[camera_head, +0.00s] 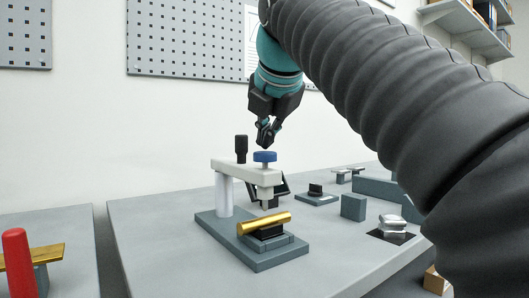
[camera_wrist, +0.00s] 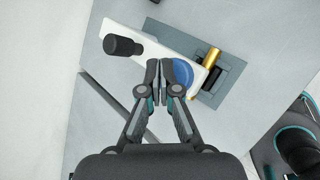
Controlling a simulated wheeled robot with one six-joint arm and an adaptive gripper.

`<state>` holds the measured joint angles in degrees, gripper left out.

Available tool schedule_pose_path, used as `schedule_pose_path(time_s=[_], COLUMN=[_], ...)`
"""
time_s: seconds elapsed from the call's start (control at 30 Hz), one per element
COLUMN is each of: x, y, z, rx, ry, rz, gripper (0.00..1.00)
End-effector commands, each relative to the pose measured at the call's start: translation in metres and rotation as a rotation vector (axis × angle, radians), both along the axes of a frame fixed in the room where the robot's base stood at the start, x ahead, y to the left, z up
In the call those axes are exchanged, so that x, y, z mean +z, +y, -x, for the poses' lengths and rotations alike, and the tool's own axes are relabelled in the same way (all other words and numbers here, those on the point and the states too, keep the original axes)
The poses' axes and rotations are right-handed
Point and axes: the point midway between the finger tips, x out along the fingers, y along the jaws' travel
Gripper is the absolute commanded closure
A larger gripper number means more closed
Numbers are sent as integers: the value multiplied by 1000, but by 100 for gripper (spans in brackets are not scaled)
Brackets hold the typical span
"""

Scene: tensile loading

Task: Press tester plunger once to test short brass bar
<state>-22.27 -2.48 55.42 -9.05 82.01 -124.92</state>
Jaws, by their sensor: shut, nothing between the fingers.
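The tester has a grey base (camera_head: 222,226), a white post and a white top beam (camera_head: 232,170). A blue round plunger knob (camera_head: 265,156) and a black knob (camera_head: 241,148) stand on the beam. The short brass bar (camera_head: 264,223) lies on a black block on the base, below the beam's front end. My gripper (camera_head: 266,143) is shut and empty, pointing down just above the blue knob. In the wrist view its fingertips (camera_wrist: 160,66) overlap the left edge of the blue knob (camera_wrist: 182,72); contact cannot be told. The brass bar (camera_wrist: 211,57) also shows there, partly hidden by the beam.
A red cylinder (camera_head: 17,262) and another brass piece (camera_head: 47,256) are on a separate table at left. Silver pieces (camera_head: 391,224), a grey block (camera_head: 353,207) and a small fixture (camera_head: 316,193) stand right of the tester. The table left of the tester is clear.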

Motion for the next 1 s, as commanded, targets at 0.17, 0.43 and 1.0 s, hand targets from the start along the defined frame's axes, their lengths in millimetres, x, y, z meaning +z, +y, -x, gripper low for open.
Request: schedule_pose_path(time_s=[0.17, 0.43, 1.0], x=[-2, -5, -11], y=[0, 0, 0], z=[0, 0, 0], rx=[0, 0, 0], ry=[0, 0, 1], rz=[0, 0, 0], gripper=[100, 100, 100])
